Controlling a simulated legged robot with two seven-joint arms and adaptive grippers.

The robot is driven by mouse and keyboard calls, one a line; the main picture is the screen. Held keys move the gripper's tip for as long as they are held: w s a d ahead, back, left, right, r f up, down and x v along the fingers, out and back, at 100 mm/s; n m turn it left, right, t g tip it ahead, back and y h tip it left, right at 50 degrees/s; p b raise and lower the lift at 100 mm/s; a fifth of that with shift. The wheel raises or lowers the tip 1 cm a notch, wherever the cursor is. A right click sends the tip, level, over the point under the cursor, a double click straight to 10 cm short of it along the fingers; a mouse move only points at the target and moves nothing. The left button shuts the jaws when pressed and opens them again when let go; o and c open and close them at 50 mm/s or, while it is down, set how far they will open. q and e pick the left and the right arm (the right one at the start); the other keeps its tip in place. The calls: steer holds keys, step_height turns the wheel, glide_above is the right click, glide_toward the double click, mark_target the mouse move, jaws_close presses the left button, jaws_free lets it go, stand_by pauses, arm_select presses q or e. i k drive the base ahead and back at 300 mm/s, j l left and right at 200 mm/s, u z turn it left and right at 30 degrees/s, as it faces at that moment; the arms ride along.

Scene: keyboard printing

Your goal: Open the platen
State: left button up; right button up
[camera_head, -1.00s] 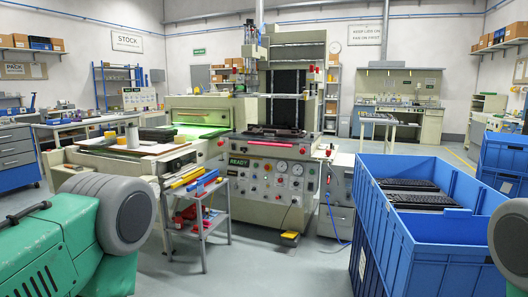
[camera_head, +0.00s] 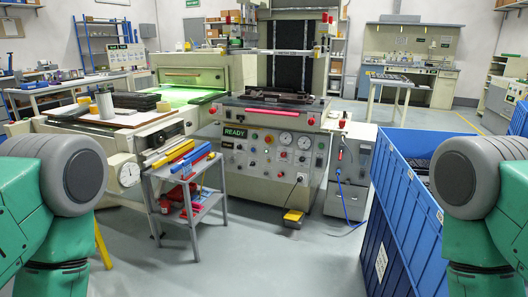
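The printing machine (camera_head: 262,140) stands ahead in the middle, with a dark upright panel (camera_head: 290,58) above its bed. A dark flat item (camera_head: 278,97) lies on the bed behind a red bar (camera_head: 270,112) along the front edge. The front panel below has gauges, knobs and a READY sign (camera_head: 235,133). I cannot tell for certain which part is the platen. Green and grey parts of my two arms show at the lower left and right. Neither gripper is in view.
A blue crate (camera_head: 400,215) stands at the right, partly behind my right arm. A small cart (camera_head: 190,190) with coloured tools stands left of the machine. A yellow pedal (camera_head: 293,217) and a grey cabinet (camera_head: 350,175) are by its front right. The floor in front is clear.

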mark_target(284, 108)
steer(key=i+z, duration=0.1)
steer(key=i, duration=0.6)
steer(key=i+j+z, duration=0.1)
steer(key=i, duration=0.6)
steer(key=i+j+z, duration=0.1)
steer(key=i+j, duration=0.15)
steer(key=i, duration=0.45)
